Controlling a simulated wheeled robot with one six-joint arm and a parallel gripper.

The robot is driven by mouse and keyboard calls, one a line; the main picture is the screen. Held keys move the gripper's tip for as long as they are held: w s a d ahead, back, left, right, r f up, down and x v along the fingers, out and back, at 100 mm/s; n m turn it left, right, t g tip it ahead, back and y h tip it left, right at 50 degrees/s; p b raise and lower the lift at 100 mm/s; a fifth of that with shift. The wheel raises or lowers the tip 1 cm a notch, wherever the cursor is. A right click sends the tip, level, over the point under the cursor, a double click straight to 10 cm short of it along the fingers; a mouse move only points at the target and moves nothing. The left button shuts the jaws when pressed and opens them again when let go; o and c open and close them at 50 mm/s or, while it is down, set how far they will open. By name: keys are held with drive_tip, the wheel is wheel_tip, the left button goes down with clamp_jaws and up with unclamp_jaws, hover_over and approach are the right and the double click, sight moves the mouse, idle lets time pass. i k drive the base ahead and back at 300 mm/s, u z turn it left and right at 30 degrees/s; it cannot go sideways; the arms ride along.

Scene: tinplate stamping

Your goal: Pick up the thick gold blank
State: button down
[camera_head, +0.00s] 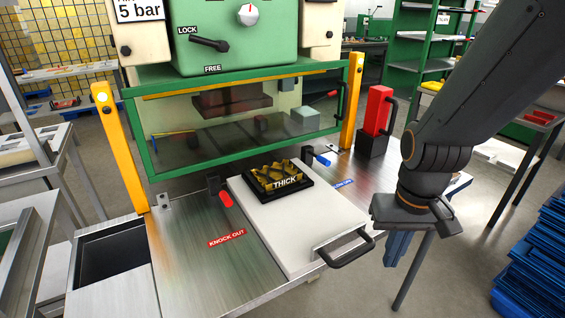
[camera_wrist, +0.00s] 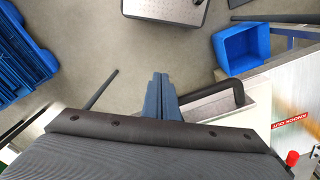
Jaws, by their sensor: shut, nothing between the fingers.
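Gold pieces (camera_head: 268,175) lie in a black tray (camera_head: 264,197) marked THICK, on a white sliding board (camera_head: 290,226) in front of the press. I cannot tell single blanks apart. My gripper (camera_head: 397,249) hangs past the right front edge of the bench, right of the board's handle (camera_head: 344,256) and well away from the tray. In the wrist view my gripper's blue-grey fingers (camera_wrist: 160,84) are together and empty, left of the handle (camera_wrist: 222,95). The tray is outside the wrist view.
The green press guard (camera_head: 240,115) stands behind the tray between yellow posts (camera_head: 120,148). A red-tipped lever (camera_head: 225,199) is left of the board, a red block (camera_head: 377,112) at the back right. Blue crates (camera_head: 538,255) stand right; a blue bin (camera_wrist: 240,48) is on the floor.

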sight(278, 175)
drive_tip(key=u, duration=0.05)
drive_tip(key=k, duration=0.4)
drive_tip(key=z, duration=0.55)
drive_tip(key=i, duration=1.4)
drive_tip(key=u, duration=0.65)
